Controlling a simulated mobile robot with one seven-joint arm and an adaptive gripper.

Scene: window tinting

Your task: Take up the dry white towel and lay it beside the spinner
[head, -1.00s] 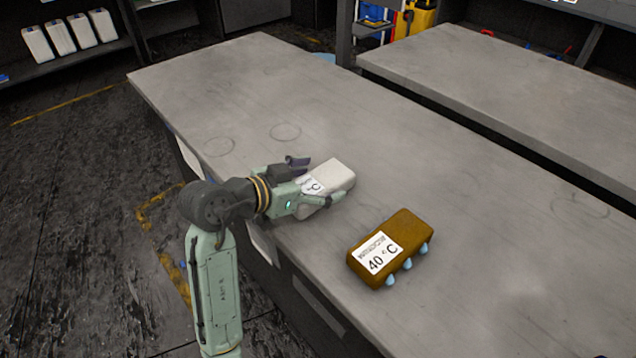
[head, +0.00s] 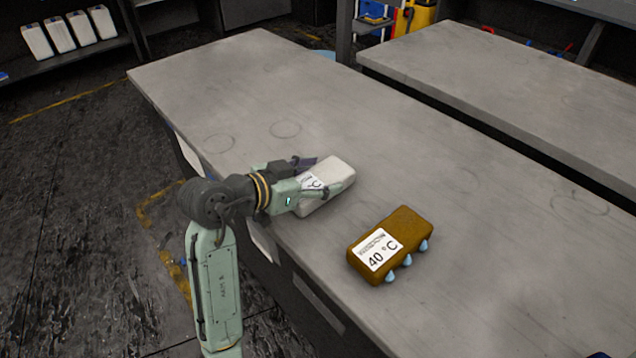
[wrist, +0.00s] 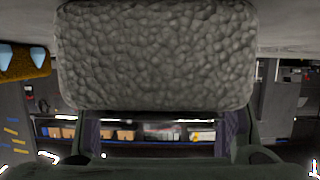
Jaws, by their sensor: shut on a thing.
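The white towel (head: 335,171) is a folded block with a white label, on the grey bench near its front edge. My gripper (head: 322,178) is shut on it, one finger on each side. In the wrist view the towel (wrist: 155,55) fills the upper middle, with a bumpy texture, and hides part of the fingers (wrist: 160,135). I cannot tell whether the towel touches the bench top. No spinner can be made out in these views.
A brown block (head: 410,230) with a 40 °C label and blue drops stands right of the towel; it also shows in the wrist view (wrist: 25,65). The bench (head: 230,90) is clear behind. A second bench (head: 480,75) is across a gap. White jugs (head: 70,32) stand on a shelf.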

